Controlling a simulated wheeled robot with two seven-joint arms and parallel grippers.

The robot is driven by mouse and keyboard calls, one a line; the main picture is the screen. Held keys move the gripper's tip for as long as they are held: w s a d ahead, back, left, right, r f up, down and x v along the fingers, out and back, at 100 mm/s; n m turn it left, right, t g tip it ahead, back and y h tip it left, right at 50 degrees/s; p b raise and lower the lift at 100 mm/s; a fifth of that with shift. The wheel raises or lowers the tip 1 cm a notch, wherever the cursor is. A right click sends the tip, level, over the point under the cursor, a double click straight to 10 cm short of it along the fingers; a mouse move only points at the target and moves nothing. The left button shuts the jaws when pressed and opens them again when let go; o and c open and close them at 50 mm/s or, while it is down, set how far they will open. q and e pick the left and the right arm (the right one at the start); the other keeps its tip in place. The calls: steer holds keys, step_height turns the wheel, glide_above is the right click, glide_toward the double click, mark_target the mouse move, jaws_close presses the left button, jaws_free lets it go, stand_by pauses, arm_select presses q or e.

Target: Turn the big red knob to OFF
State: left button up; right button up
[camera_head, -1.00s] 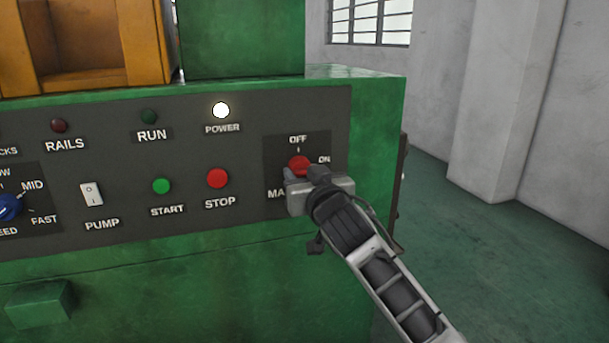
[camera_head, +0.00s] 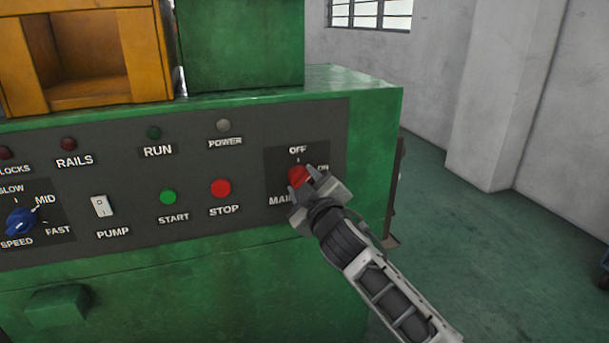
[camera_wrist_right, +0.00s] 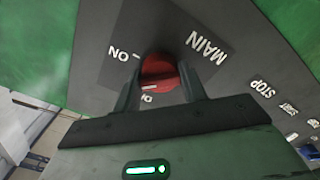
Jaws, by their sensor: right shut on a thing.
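The big red knob (camera_head: 298,175) sits on the MAIN plate at the right end of the grey panel, below OFF and left of ON. In the right wrist view the knob (camera_wrist_right: 160,75) shows between my fingers, with its white mark towards the partly hidden OFF lettering. My right gripper (camera_head: 303,182) is shut on the knob, one finger on each side; the right wrist view also shows this gripper (camera_wrist_right: 162,84). My left gripper is not in view.
The POWER lamp (camera_head: 223,125) is dark. The red STOP button (camera_head: 220,188), green START button (camera_head: 168,197), white PUMP switch (camera_head: 102,206) and blue SPEED knob (camera_head: 20,221) lie to the left. Open floor (camera_head: 470,250) is right of the green machine.

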arm_select(q)
steer(key=p, duration=0.2)
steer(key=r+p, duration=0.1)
steer(key=p, duration=0.1)
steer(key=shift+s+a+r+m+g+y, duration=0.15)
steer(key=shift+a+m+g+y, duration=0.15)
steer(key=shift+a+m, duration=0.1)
arm_select(e)
steer(key=n, duration=0.9)
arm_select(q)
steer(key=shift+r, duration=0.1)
arm_select(e)
steer(key=o, duration=1)
steer(key=shift+c, duration=0.2)
steer(key=shift+s+d+r, duration=0.1)
steer(key=v, duration=1.5)
steer(key=shift+s, duration=0.35)
